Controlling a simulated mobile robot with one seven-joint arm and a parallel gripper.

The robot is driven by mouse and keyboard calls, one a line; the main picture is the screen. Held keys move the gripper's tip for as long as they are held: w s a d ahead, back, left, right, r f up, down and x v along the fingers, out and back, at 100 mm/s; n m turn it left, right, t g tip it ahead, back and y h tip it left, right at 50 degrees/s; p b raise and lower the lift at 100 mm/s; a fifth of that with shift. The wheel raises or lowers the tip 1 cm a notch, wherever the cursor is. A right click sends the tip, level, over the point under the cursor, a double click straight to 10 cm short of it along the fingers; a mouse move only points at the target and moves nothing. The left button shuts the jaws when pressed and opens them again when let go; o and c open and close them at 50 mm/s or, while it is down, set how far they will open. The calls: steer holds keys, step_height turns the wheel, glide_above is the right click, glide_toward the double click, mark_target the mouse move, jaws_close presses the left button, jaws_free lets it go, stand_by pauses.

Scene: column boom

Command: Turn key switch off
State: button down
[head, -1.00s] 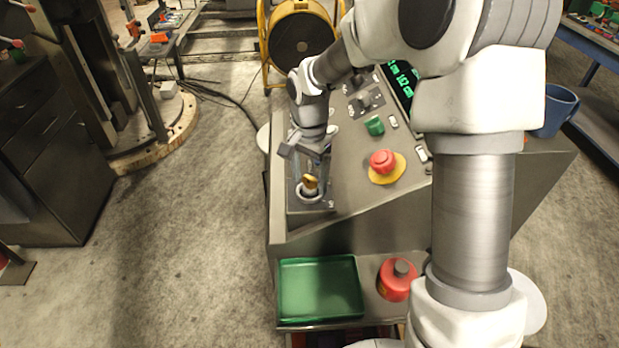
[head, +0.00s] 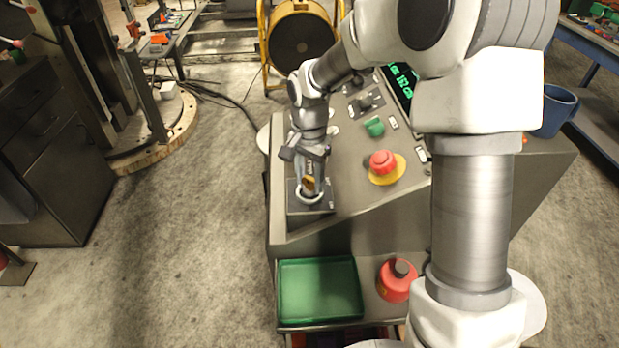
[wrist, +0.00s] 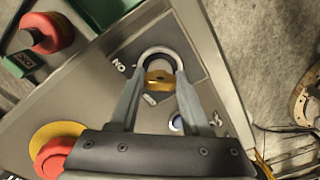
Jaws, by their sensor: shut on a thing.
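The key switch, with a pale ring and a yellow-gold key, sits on a dark plate at the left end of the console in the head view. The ring (head: 309,198) surrounds the key (head: 308,184). My gripper (head: 311,180) is down at the switch, shut on the key. In the wrist view the key (wrist: 159,77) shows between my fingertips, inside the ring (wrist: 158,53). An "ON" label (wrist: 119,65) is printed beside the ring. The fingers partly hide the key, so its exact angle is hard to tell.
A red emergency button (head: 382,161) on a yellow base and a green button (head: 374,127) stand to the right on the console. Below are a green tray (head: 320,290) and a red container (head: 396,282).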

steer(key=shift+n, duration=0.3)
steer(key=n, duration=0.3)
steer(key=shift+n, duration=0.4)
steer(key=n+p, duration=0.1)
steer(key=n, duration=0.2)
steer(key=shift+n, duration=0.3)
steer(key=n+p, duration=0.1)
steer(key=n, duration=0.3)
steer(key=shift+r, duration=0.1)
steer(key=shift+n+p, duration=0.35)
steer(key=shift+n, duration=1.55)
steer(key=shift+c, duration=1.8)
jaws_free()
